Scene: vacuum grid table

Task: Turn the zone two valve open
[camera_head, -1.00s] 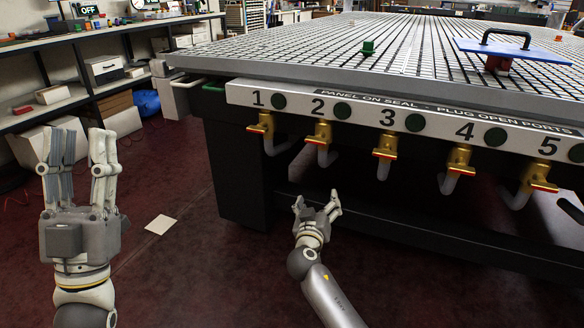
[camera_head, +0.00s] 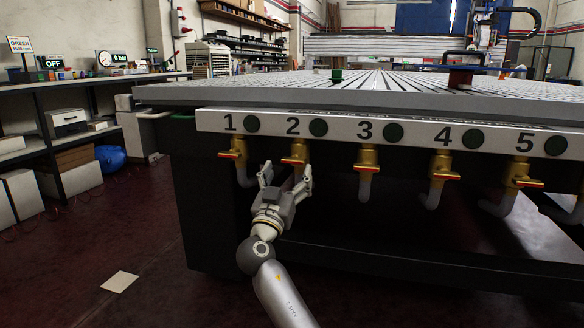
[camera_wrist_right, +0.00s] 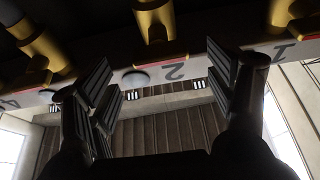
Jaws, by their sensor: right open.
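The zone two valve (camera_head: 297,150) is a brass fitting with a red-edged handle, below the number 2 on the white panel (camera_head: 340,130). Its handle appears to lie across, roughly level like those of its neighbours. My right gripper (camera_head: 286,174) is just below it, fingers up and apart, with nothing between them; it partly hides the pipe under the valve. In the right wrist view the brass valve (camera_wrist_right: 155,22) is above and beyond the spread fingers (camera_wrist_right: 168,88), near the number 2. I see no contact. My left gripper is out of view.
Valve one (camera_head: 234,153) and valve three (camera_head: 368,158) flank it closely. The table's dark leg (camera_head: 215,220) and lower beam (camera_head: 400,262) stand below. A shelf with an OFF sign (camera_head: 54,62) and a gauge is at the left. Floor at front left is mostly clear.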

